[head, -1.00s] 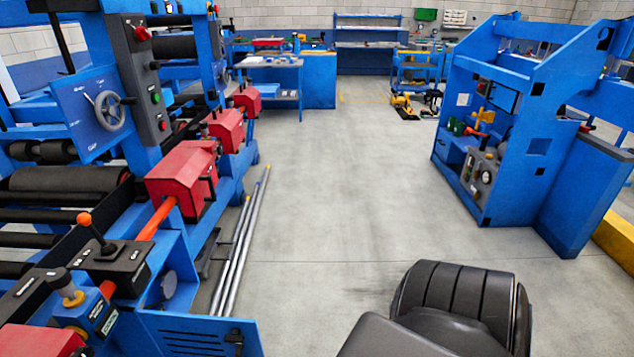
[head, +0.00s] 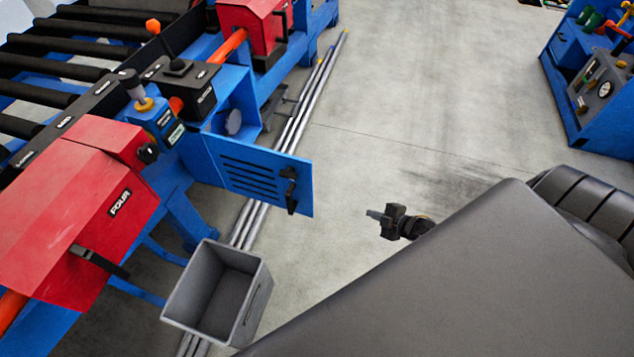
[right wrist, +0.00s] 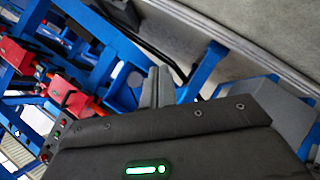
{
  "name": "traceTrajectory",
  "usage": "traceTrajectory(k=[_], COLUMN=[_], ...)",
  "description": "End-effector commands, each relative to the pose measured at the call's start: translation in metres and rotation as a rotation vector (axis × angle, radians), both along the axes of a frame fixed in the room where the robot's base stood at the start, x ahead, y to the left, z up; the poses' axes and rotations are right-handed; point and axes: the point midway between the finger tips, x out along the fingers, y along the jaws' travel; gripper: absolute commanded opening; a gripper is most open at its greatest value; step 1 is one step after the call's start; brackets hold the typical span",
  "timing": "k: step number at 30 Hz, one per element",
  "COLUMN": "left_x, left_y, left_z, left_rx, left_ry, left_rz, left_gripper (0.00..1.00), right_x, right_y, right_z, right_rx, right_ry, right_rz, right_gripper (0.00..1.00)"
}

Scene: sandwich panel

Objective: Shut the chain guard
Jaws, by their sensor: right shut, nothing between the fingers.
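The blue louvred panel (head: 255,176), which looks like the chain guard, stands swung out from the blue machine frame in the head view. A black handle (head: 290,190) is at its free right end. My right gripper (head: 374,214) is to the right of the panel, apart from it, over the floor. It is shut and empty, pointing left towards the panel's handle end. Its closed fingers (right wrist: 157,86) show in the right wrist view against blue machine parts. My left gripper is not in view.
A grey open bin (head: 217,292) stands below the panel, near long metal rods (head: 247,225) on the floor. A red cover marked FOUR (head: 85,205) is at left. A control box (head: 185,78) sits above the panel.

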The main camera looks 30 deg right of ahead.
Motion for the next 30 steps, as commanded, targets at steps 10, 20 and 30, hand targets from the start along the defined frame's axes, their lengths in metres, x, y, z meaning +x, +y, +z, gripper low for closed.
traceTrajectory(k=[10,20,30], left_x=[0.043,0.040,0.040], left_y=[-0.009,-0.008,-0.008], left_z=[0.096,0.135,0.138], left_rx=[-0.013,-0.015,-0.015], left_ry=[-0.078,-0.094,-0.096], left_rz=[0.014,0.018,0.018], left_gripper=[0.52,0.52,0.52], right_x=[0.039,0.015,0.030], right_y=[0.080,0.113,0.137], right_z=[0.179,0.226,0.228], right_rx=[-0.211,-0.236,-0.235], right_ry=[-0.657,-0.833,-0.839], right_rz=[0.709,0.902,0.899], right_gripper=[0.00,0.00,0.00])
